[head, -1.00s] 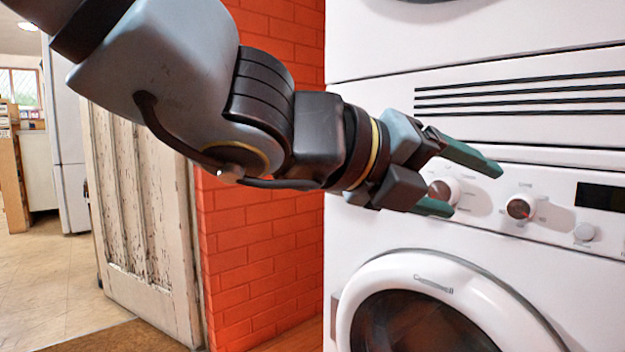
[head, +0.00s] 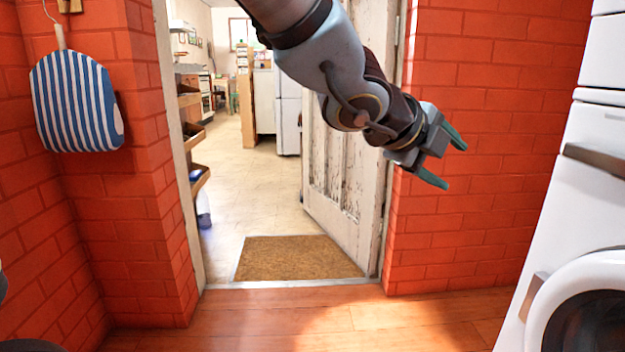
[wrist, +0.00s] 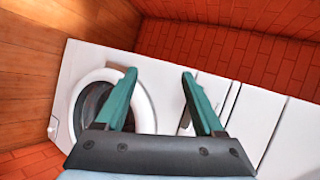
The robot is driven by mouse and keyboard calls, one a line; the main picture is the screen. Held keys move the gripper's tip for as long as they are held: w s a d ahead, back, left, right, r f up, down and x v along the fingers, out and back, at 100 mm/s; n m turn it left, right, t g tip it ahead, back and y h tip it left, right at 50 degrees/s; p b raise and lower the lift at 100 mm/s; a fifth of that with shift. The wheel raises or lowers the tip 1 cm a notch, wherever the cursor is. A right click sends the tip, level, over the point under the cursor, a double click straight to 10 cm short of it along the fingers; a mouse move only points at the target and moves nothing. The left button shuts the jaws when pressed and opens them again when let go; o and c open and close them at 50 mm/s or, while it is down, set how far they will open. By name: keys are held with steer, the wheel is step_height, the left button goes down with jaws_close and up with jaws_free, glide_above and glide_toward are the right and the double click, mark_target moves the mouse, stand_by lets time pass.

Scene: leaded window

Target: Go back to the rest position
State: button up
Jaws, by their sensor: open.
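My gripper (head: 450,160) is open and empty in the head view, in front of the red brick wall beside the doorway. Its two green fingers point right and stand apart. In the wrist view my gripper (wrist: 160,90) shows its two spread fingers with nothing between them. The white washing machine (head: 553,215) stands at the right edge of the head view, apart from the gripper. It also shows in the wrist view (wrist: 170,100), beyond the fingers, with its round door on the left.
An open doorway with a worn white door (head: 342,165) leads to a kitchen. A brown doormat (head: 295,258) lies at the threshold. A striped blue bag (head: 76,100) hangs on the left brick wall (head: 140,230). The wooden floor (head: 300,325) in front is clear.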

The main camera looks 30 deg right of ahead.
steer(key=w+a+f+n+t+y+p, duration=0.15)
steer(key=w+a+f+n+y, duration=0.3)
steer(key=w+a+n, duration=0.5)
steer(key=w+a+f+n+t+y+b, duration=0.1)
steer(key=w+a+f+n+t+y, duration=0.35)
steer(key=w+a, duration=0.7)
steer(key=s+a+f+n+g+y+p, duration=0.1)
steer(key=a+f+n+g+y, duration=0.2)
steer(key=a+n, duration=0.85)
steer(key=s+a+f+n+g+p, duration=0.1)
steer(key=s+a+f+n+g, duration=0.15)
steer(key=a+f+n, duration=0.8)
steer(key=a+r+m+p, duration=0.1)
steer(key=a+r+p, duration=0.1)
steer(key=r+p, duration=1.6)
steer(key=a+r+m+p, duration=0.1)
steer(key=a+r+p, duration=0.1)
steer(key=r+p, duration=1.7)
step_height(320, 180, up, 6)
steer(key=shift+w+f+p, duration=0.1)
steer(key=shift+w+p, duration=0.1)
steer(key=shift+p, duration=0.1)
steer(key=shift+a, duration=0.1)
